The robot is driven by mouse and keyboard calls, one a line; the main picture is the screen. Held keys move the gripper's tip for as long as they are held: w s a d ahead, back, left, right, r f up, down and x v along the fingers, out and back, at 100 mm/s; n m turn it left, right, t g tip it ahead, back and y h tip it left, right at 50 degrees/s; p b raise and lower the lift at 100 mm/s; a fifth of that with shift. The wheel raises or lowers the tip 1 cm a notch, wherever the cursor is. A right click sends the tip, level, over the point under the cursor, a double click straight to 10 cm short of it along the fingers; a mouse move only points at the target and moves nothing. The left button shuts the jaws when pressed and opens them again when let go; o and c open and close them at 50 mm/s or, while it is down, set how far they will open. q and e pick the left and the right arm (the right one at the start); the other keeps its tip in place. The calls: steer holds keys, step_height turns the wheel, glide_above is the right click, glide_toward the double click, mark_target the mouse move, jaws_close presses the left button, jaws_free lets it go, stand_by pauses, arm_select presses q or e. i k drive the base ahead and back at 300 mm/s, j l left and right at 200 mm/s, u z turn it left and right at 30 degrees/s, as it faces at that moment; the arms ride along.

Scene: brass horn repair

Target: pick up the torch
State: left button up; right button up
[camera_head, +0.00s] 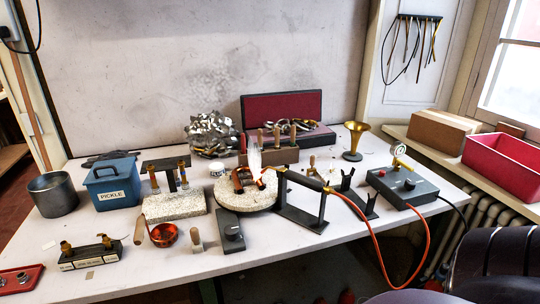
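The torch (306,181) lies across a black metal stand (299,213) right of the middle of the table. It has a dark body with brass parts, and its nozzle end points left toward a round speckled turntable-like block (246,200). An orange hose (372,236) leaves its right end, hangs over the table's front edge and runs up to a grey control box (402,186) with a gauge. A pale, flame-like shape (254,158) stands over the round block; I cannot tell what it is. Neither of my grippers is in view.
A copper pan (164,236), a small grey box (231,235) and a second black stand (360,198) are near the torch. A brass funnel (355,138) stands behind it. A blue PICKLE bin (112,186) is at left. Dark curved shapes (500,262) fill the lower right corner.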

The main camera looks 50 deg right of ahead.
mark_target(309, 183)
steer(key=k+z, duration=0.15)
steer(key=z, duration=1.4)
